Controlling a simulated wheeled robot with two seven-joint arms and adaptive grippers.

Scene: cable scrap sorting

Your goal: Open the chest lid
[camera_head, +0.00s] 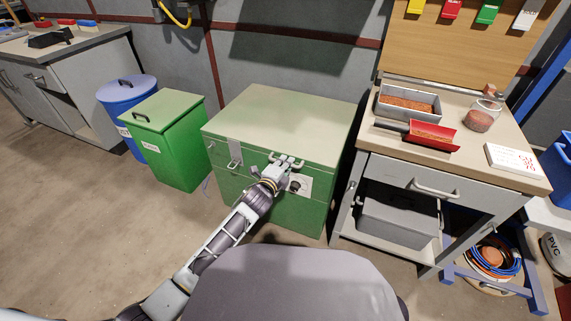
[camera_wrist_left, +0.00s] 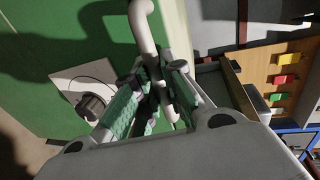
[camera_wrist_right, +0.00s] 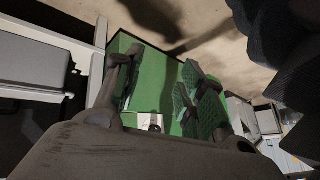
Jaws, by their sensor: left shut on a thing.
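The chest (camera_head: 270,205) is a green box with a closed pale lid (camera_head: 285,118) in the middle of the head view. A light bar handle (camera_head: 292,160) sits at the front edge of the lid. My left gripper (camera_head: 277,170) is shut on this handle; in the left wrist view the handle (camera_wrist_left: 143,18) passes between the padded fingers (camera_wrist_left: 153,80). A latch (camera_head: 235,150) is at the chest's front left. A dark round knob (camera_head: 295,186) on a pale plate is below the handle. My right gripper (camera_wrist_right: 160,80) has its fingers apart with nothing between them.
A green bin (camera_head: 165,140) and a blue barrel (camera_head: 128,100) stand left of the chest. A workbench (camera_head: 450,180) with trays and a jar (camera_head: 482,115) stands close on its right. The wall is behind. The floor in front and to the left is clear.

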